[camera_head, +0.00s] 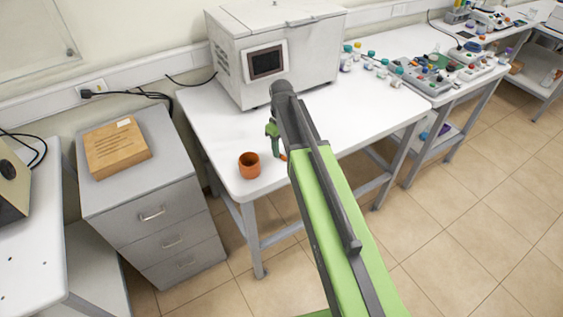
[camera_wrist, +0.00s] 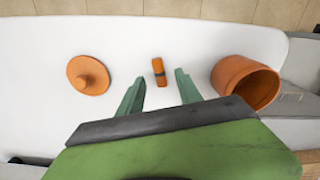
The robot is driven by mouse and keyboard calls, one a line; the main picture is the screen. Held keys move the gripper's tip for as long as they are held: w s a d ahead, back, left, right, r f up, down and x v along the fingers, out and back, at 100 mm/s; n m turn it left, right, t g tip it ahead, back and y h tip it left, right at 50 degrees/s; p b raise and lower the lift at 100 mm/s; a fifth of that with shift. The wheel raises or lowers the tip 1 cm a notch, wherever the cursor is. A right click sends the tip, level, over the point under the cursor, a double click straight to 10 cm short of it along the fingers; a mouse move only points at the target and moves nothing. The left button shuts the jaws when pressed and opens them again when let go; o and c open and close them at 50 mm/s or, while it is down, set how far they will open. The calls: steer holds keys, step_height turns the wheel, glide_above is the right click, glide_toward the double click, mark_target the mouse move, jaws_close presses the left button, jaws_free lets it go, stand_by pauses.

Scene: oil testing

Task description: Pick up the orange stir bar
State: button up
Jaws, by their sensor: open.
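The orange stir bar (camera_wrist: 158,70), a short stick with a dark band, lies on the white table top in the wrist view. My gripper (camera_wrist: 160,77) is open and empty, with one green finger on each side of the bar and apart from it. An orange pot (camera_wrist: 246,82) is to the right of the bar, and a round orange lid with a knob (camera_wrist: 88,76) is to the left. In the head view my gripper (camera_head: 274,146) is over the table's front part, right of the pot (camera_head: 249,166).
A white box-shaped machine with a screen (camera_head: 268,62) stands at the back of the white table (camera_head: 215,125). Several small bottles and grey trays (camera_head: 430,75) are further right. A grey drawer cabinet (camera_head: 150,215) with a wooden box (camera_head: 117,148) stands at left.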

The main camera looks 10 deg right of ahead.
mark_target(282, 155)
step_height(282, 155, down, 3)
steer(key=shift+f+b, duration=0.1)
steer(key=shift+b, duration=0.75)
steer(key=shift+r, duration=0.25)
jaws_close()
steer(key=shift+r+p, duration=0.6)
steer(key=shift+p, duration=0.2)
step_height(282, 155, up, 4)
steer(key=p, duration=0.4)
steer(key=s+d+r+p, duration=0.5)
steer(key=d, duration=0.5)
steer(key=shift+s+d+r+p, duration=0.2)
steer(key=shift+d+r+p, duration=0.05)
steer(key=shift+r+p, duration=0.15)
